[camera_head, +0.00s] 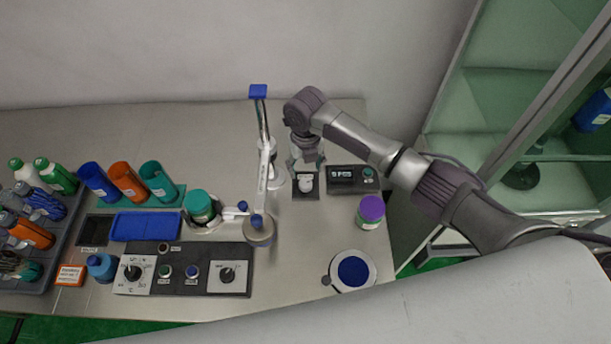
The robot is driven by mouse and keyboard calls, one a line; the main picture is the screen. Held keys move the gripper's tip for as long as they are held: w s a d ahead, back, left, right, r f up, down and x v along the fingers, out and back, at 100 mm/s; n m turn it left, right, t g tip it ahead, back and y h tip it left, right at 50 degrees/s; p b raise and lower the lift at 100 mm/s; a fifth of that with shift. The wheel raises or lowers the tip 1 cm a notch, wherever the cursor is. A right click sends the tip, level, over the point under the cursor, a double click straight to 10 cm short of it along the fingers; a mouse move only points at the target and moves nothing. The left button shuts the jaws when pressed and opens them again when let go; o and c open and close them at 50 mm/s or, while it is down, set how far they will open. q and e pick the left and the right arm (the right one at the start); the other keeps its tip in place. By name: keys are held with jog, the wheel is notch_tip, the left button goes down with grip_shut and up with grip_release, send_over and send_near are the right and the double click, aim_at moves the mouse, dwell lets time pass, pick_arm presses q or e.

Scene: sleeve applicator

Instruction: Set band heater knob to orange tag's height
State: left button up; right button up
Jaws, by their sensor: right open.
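The control panel (185,252) lies at the front left of the table. It has one black knob on a white dial plate at its left (133,272) and another black knob on a white plate at its right (228,276). The dial lettering is too small to read, so I cannot tell which is the band heater knob. An orange and white tag (70,275) stands left of the panel; its text is unreadable. My right gripper (306,166) is open, just above a small white object (306,184) on a dark square base, away from both knobs. My left gripper is out of view.
A white stand with a tall arm (263,175) rises between my right gripper and the panel. A teal-capped jar (199,205), blue tray (146,227) and several bottles fill the left. A display box (349,177), purple-lidded jar (371,210) and blue-centred dish (354,271) stand right.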

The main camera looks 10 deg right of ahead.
aim_at(306, 183)
notch_tip(306, 183, up, 5)
jog(key=shift+r, duration=0.2)
dwell(0.6)
